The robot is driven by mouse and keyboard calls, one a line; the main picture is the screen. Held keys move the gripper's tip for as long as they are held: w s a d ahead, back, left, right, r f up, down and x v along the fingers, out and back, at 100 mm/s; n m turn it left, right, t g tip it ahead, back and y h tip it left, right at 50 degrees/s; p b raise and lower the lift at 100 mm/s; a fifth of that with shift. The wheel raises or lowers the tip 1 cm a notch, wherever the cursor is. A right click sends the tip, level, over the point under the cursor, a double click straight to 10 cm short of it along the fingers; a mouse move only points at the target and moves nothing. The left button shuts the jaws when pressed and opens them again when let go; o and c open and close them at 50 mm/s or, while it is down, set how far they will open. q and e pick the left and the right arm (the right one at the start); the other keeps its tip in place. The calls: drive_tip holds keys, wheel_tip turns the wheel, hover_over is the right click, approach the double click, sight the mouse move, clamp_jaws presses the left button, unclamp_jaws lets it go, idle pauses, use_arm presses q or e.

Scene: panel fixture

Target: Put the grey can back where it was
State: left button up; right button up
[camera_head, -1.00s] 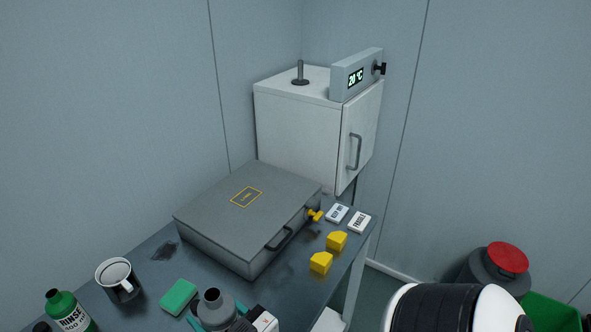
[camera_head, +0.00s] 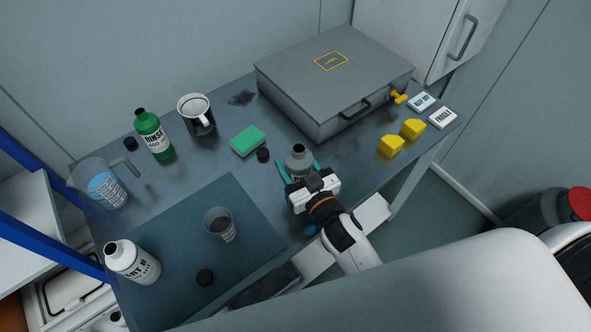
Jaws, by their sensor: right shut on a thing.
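The grey can (camera_head: 297,156), bottle-like with a short open neck, stands or is held near the front edge of the table, right of the green sponge (camera_head: 247,141). My right gripper (camera_head: 299,168) reaches in from the front, its teal fingers on either side of the can, and is shut on it. The can looks upright. Its lower part is hidden by the gripper, so I cannot tell whether it touches the table. My left gripper is not in view.
A small black cap (camera_head: 263,155) lies beside the can. The grey case (camera_head: 335,75) is behind it, and yellow blocks (camera_head: 391,146) are to the right. On the left are a green RINSE bottle (camera_head: 152,136), a mug (camera_head: 197,113), a jug (camera_head: 103,187), a cup (camera_head: 220,224) and a white bottle (camera_head: 131,262).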

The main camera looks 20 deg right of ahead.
drive_tip(key=shift+f, duration=1.25)
drive_tip(key=shift+f, duration=0.1)
drive_tip(key=o, duration=0.8)
drive_tip(key=shift+f, duration=0.1)
drive_tip(key=o, duration=0.4)
drive_tip(key=shift+s, duration=0.15)
drive_tip(key=s, duration=0.3)
drive_tip(key=s+d+b, duration=0.1)
drive_tip(key=s, duration=0.3)
drive_tip(key=s+d+b, duration=0.1)
drive_tip(key=s, duration=0.2)
drive_tip(key=shift+s, duration=0.25)
drive_tip(key=shift+s+d+r, duration=0.15)
drive_tip(key=shift+s+r, duration=0.05)
drive_tip(key=shift+s, duration=0.35)
